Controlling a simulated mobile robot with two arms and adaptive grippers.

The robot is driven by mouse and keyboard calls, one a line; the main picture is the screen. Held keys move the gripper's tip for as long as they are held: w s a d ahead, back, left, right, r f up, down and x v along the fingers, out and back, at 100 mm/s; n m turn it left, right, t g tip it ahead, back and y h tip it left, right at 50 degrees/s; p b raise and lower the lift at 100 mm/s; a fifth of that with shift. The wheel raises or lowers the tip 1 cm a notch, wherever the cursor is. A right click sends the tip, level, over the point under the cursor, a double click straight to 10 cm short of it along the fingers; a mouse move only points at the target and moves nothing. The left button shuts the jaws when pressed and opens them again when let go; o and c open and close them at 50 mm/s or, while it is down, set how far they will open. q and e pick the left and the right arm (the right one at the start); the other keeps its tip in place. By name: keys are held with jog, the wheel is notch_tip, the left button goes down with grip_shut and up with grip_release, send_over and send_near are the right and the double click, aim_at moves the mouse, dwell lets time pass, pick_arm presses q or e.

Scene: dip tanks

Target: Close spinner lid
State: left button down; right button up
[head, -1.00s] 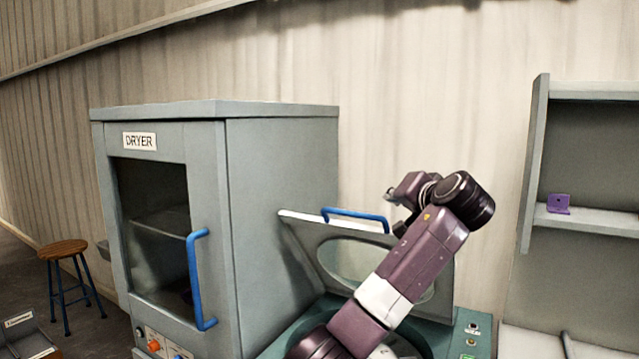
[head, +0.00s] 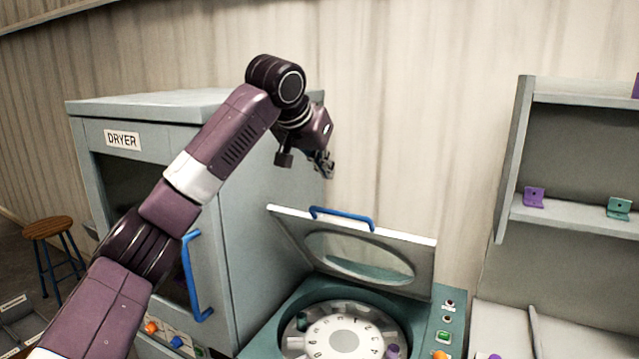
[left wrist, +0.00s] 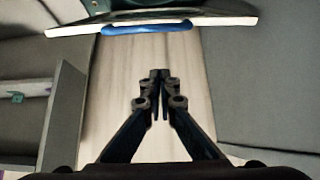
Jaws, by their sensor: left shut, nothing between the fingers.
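The spinner lid (head: 298,238) stands raised, tilted back toward the wall, with an oval window and a blue handle (head: 342,218) along its top edge. Below it is the open spinner (head: 277,327), a teal housing with a round numbered rotor (head: 345,338) inside. My left gripper (head: 326,172) is above the lid's handle, apart from it, its fingers together and empty. In the left wrist view the shut fingers (left wrist: 160,80) point toward the lid's edge (left wrist: 75,31) and its blue handle (left wrist: 147,28), with a gap between. My right gripper is not in view.
The grey dryer (head: 250,180) stands close on the left, its blue door handle (head: 190,275) sticking out. A shelf unit (head: 513,160) with purple and teal brackets stands on the right. Spinner buttons (head: 443,336) lie right of the rotor. The wall behind is bare.

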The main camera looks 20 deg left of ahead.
pick_arm(q)
jog(key=p+x, duration=0.5)
jog(key=x, duration=0.4)
jog(key=shift+w+f, duration=0.15)
jog(key=shift+w, duration=0.2)
jog(key=s, duration=0.1)
jog(key=s+f+p, duration=0.1)
jog(key=s, duration=0.1)
jog(key=shift+s+a+f, duration=0.1)
jog(key=shift+s+f, duration=0.1)
jog(key=shift+s, duration=0.1)
jog(key=shift+s+f, duration=0.1)
jog(key=shift+f, duration=0.1)
